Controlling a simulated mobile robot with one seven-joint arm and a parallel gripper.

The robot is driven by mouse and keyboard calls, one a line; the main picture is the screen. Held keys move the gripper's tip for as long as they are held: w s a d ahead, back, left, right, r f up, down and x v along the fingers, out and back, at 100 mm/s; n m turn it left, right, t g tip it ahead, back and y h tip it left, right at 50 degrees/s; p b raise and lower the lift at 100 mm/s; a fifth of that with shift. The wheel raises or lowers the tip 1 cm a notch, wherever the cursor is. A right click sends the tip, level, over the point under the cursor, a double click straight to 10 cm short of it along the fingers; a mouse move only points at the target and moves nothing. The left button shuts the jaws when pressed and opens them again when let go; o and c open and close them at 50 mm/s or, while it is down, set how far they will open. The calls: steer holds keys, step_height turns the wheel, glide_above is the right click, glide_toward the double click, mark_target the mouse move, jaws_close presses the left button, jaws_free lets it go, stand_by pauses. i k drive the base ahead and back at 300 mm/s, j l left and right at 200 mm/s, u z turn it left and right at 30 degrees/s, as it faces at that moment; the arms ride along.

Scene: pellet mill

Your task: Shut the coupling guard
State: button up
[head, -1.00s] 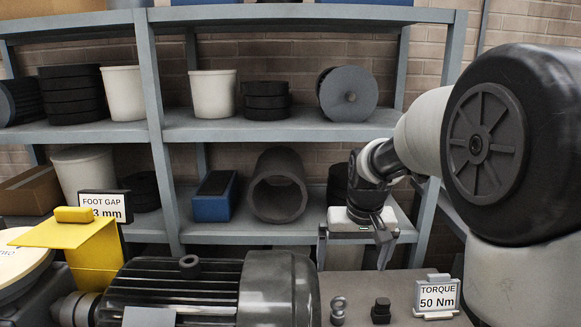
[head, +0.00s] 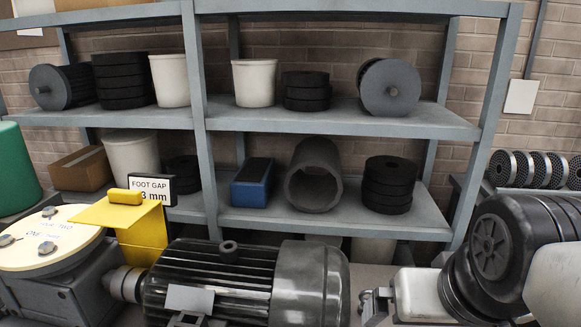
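The coupling guard is a yellow bent sheet (head: 143,240) with a small yellow handle block on its top plate, in the left part of the head view. Its top plate stands raised and level, and the shaft coupling (head: 124,284) shows uncovered below it, left of the black motor (head: 225,280). My gripper (head: 375,305) is at the lower right, beyond the motor's right end and well apart from the guard. Its pale body and a grey finger part show; the fingertips are not clear.
A round cream-topped unit (head: 45,240) with bolts stands left of the guard. A foot gap sign (head: 152,188) stands right behind the guard. The grey shelf rack (head: 330,118) with tubs and rings is behind the bench. The motor lies between guard and gripper.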

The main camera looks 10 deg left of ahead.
mark_target(136, 220)
steer(key=k+l+u, duration=0.1)
steer(key=k+u, duration=0.15)
steer(key=u, duration=0.25)
steer(key=k+u, duration=0.2)
steer(key=u, duration=0.25)
steer(key=k+j+u, duration=0.15)
steer(key=u, duration=0.35)
steer(key=i+j+z, duration=0.1)
steer(key=z, duration=0.7)
steer(key=i+j+z, duration=0.2)
steer(key=j, duration=0.15)
steer(key=j+z, duration=0.15)
steer(key=j, duration=0.2)
steer(key=i+j+z, duration=0.2)
steer(key=j, duration=0.2)
steer(key=i+j, duration=0.1)
steer(key=j, duration=0.45)
steer(key=i+j+z, duration=0.15)
steer(key=j, duration=0.45)
